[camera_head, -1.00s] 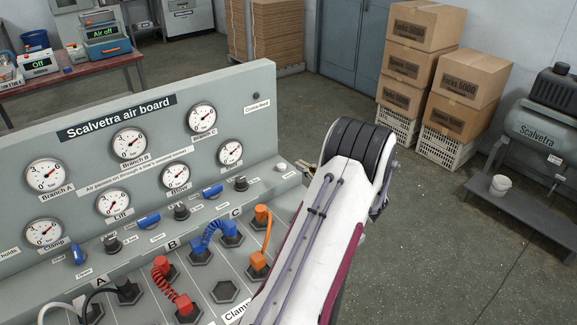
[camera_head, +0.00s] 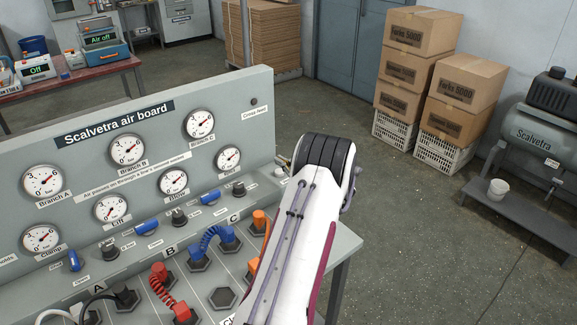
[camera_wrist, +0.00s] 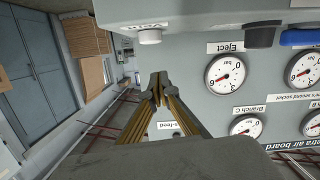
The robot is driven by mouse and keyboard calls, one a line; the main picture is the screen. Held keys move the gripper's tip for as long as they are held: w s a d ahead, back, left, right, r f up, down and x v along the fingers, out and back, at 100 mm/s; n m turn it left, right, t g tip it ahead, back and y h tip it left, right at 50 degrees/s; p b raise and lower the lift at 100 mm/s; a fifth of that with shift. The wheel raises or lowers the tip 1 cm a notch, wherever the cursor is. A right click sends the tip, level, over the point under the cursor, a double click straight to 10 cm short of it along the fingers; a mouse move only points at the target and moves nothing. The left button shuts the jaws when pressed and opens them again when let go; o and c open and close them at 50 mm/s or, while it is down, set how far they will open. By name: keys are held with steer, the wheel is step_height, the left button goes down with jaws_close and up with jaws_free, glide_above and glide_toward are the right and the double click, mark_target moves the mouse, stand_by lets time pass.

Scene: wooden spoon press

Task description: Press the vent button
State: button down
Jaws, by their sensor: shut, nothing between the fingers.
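The vent button is a pale round knob (camera_wrist: 150,37) at the top of the wrist view, on the board's ledge beside an upside-down label that seems to read Vent. In the head view, a small pale knob (camera_head: 279,172) at the right end of the ledge seems to be the same button. My gripper (camera_wrist: 158,84) is shut and empty. Its fingertips show just below the button in the wrist picture; I see a gap in the picture but cannot tell the depth. In the head view my arm hides the gripper.
The Scalvetra air board (camera_head: 211,95) carries several gauges, with blue levers and dark knobs on its ledge. Red, blue and orange hoses (camera_head: 160,289) plug into the front panel. Cardboard boxes (camera_head: 415,70) and a compressor (camera_head: 545,130) stand beyond clear floor at right.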

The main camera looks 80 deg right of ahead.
mark_target(283, 179)
steer(key=shift+s+d+f, duration=0.1)
steer(key=shift+f, duration=0.9)
steer(key=shift+s+d+f, duration=0.1)
steer(key=shift+f, duration=0.85)
